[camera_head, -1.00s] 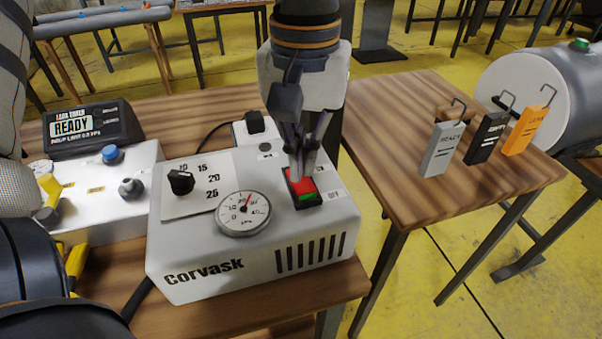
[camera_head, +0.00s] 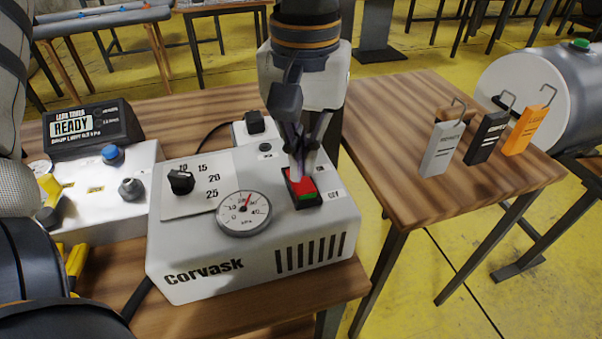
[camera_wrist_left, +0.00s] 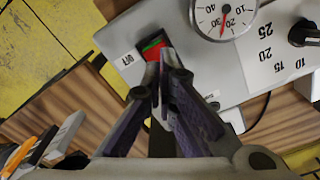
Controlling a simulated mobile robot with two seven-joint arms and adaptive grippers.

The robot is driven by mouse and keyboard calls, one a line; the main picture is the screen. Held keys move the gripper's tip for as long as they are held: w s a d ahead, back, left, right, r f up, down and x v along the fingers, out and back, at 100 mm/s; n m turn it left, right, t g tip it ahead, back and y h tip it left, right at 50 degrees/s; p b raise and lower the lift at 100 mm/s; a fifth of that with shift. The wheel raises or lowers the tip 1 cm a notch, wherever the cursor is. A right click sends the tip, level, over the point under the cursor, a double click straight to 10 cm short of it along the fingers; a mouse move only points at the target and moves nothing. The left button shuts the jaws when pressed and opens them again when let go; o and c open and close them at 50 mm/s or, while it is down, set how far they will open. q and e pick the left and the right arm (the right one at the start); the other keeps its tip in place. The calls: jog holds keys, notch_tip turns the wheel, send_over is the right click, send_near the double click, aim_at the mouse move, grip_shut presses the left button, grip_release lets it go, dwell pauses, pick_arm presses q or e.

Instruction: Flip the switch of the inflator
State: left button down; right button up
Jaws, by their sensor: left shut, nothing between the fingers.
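The inflator (camera_head: 187,252) is a white box marked Corvask on the wooden table, with a dial gauge (camera_head: 244,212), a black knob and a rocker switch (camera_head: 303,190). The switch is red with a green strip at its near end, in a black frame between ON and OFF labels. My left gripper (camera_head: 300,176) is shut and empty, pointing down with its tips at the switch's far part; whether they touch it I cannot tell. In the left wrist view the fingertips (camera_wrist_left: 163,52) partly cover the switch (camera_wrist_left: 152,43). My right gripper is not in view.
Left of the inflator stands a leak timer (camera_head: 92,125) reading READY behind a white unit with a blue knob (camera_head: 112,154). Grey, black and orange tags (camera_head: 441,148) stand on the right table. A grey cylinder (camera_head: 540,85) lies behind them.

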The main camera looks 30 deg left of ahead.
aim_at(304, 186)
pick_arm(q)
jog(key=shift+f, duration=1.65)
dwell(0.5)
jog(key=shift+r, duration=3.55)
